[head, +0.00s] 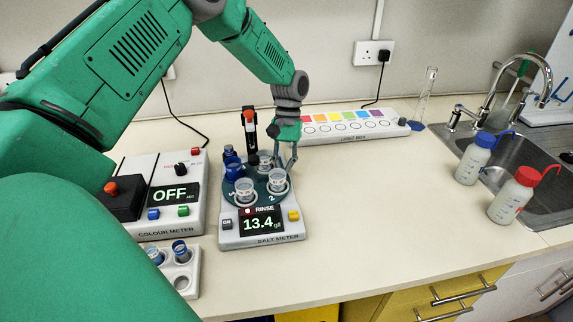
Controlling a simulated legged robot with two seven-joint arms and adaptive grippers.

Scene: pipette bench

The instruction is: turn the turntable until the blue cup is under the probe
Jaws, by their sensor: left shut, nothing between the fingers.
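The salt meter (262,238) stands mid-bench with a dark round turntable (261,198) on top. The blue cup (234,170) sits on the turntable's left side. Clear cups stand at the front (244,190), front right (277,181) and back right (265,158). The probe (250,128), black with an orange top, stands upright at the back of the turntable; the blue cup is left of and in front of it. What lies directly below its tip is hard to see. My left gripper (288,163) is shut and empty at the turntable's right edge; contact is unclear. My right gripper is out of view.
The colour meter (160,225) reads OFF at left, with a white cup holder (183,272) before it. The light box (345,126) and a glass cylinder (425,95) stand behind. Two bottles (475,160) (512,196) stand by the sink. The bench right of the salt meter is clear.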

